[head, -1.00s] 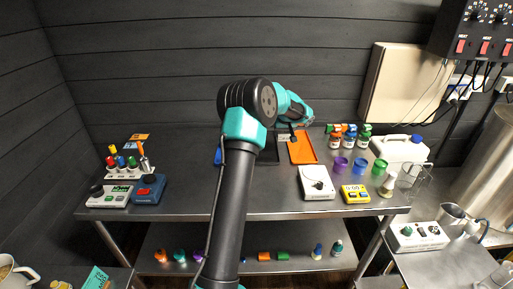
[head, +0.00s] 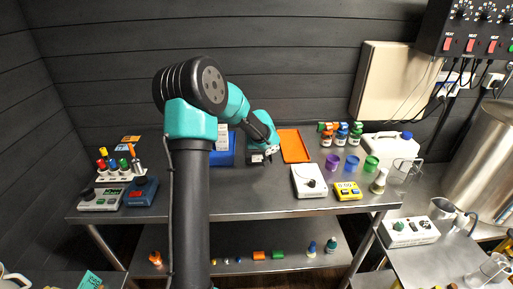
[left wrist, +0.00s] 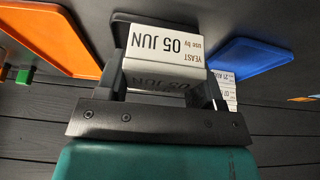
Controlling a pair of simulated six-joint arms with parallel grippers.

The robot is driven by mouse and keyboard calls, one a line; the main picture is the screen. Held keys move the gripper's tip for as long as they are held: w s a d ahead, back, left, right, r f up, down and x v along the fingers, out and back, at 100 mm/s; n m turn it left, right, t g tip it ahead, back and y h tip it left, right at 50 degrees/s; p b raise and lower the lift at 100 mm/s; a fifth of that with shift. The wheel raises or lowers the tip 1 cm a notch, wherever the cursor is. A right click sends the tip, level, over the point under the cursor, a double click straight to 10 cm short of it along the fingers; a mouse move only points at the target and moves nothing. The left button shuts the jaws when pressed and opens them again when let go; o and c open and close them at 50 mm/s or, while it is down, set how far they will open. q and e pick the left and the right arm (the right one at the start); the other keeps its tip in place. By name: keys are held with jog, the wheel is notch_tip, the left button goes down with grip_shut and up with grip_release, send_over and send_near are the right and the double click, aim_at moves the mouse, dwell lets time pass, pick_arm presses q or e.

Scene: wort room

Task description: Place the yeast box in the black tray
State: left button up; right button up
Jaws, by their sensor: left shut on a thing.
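The yeast box (left wrist: 165,60) is white, with a label reading "YEAST use by 05 JUN". In the left wrist view it sits between the fingers of my left gripper (left wrist: 160,85), which is shut on it. The black tray (left wrist: 119,30) shows partly behind the box there; the box hides much of it. In the head view my left gripper (head: 271,149) is over the area of the black tray (head: 253,147), at the back of the table. I cannot tell whether the box touches the tray. My right gripper is not in view.
A blue tray (head: 222,160) with white boxes (head: 222,136) stands to the left of the black tray, and an orange tray (head: 294,146) to the right. A white scale (head: 309,181), coloured cups and bottles stand further right. The front middle of the table is clear.

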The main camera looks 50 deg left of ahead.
pick_arm(q)
jog(key=shift+a, duration=0.1)
jog(key=w+a, duration=0.3)
jog(key=w+a+f, duration=0.1)
jog(key=w+a, duration=0.2)
jog(key=a, duration=0.1)
jog(key=w+a, duration=0.4)
jog(key=shift+w+a+f, duration=0.1)
jog(key=shift+a+f, duration=0.15)
jog(key=shift+w+a, duration=0.1)
jog(key=shift+a+f, duration=0.1)
jog(key=shift+f, duration=1.65)
jog(key=shift+f, duration=0.2)
jog(key=o, duration=0.9)
jog(key=shift+o, duration=0.2)
jog(key=shift+r, duration=0.15)
jog(key=v, duration=1.2)
